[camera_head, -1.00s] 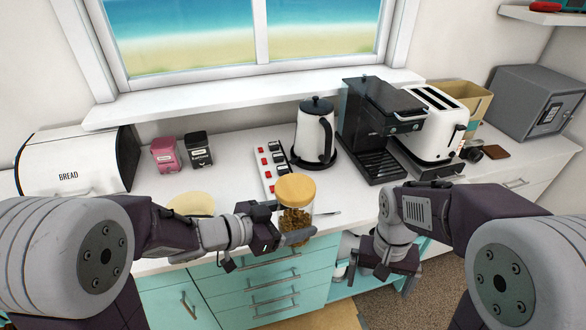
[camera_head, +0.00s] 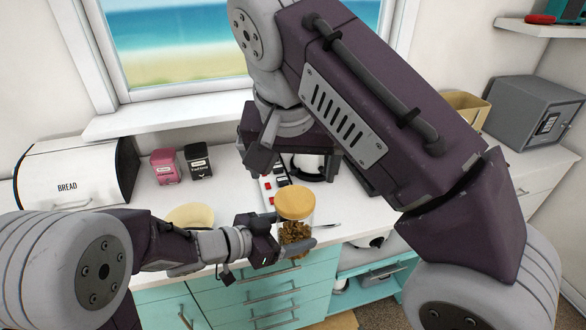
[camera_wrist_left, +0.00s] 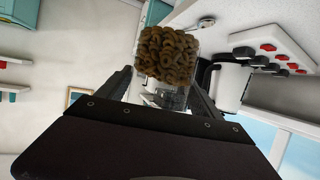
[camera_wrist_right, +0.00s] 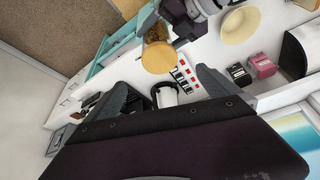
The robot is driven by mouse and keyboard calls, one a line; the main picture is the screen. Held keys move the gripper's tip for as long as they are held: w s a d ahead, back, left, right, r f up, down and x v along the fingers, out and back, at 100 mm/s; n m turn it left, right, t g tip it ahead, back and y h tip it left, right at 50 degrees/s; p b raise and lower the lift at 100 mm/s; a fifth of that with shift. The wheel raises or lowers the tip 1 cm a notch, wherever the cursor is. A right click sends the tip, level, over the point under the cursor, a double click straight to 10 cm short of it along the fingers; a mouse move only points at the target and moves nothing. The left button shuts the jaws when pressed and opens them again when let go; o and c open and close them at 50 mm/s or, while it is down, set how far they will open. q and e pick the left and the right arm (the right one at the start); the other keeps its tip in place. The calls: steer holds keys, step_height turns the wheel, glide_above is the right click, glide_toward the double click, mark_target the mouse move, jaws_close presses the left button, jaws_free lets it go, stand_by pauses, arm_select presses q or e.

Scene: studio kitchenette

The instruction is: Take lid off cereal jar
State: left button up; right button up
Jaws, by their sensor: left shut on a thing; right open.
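The cereal jar (camera_head: 294,236) is clear, holds brown rings, and stands upright near the counter's front edge. Its round tan lid (camera_head: 295,203) sits on top. My left gripper (camera_head: 292,248) is shut on the jar's body from the left, below the lid. The left wrist view shows the jar (camera_wrist_left: 168,55) between the fingers, its lid out of sight. My right gripper (camera_head: 296,168) is open and empty, fingers down, above and behind the lid. In the right wrist view the lid (camera_wrist_right: 159,57) lies beyond the open fingers. I cannot tell whether the jar touches the counter.
My right arm covers the coffee machine and toaster and most of the kettle (camera_head: 305,165). A white power strip (camera_head: 268,190) lies behind the jar. A pale bowl (camera_head: 190,216), pink canister (camera_head: 165,167), black canister (camera_head: 198,161) and bread box (camera_head: 70,172) stand left.

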mark_target(295, 198)
steer(key=x, duration=1.2)
steer(key=shift+d, duration=0.1)
steer(key=c, duration=1.6)
steer(key=shift+r, duration=0.1)
steer(key=shift+r, duration=1)
steer(key=shift+r, duration=2)
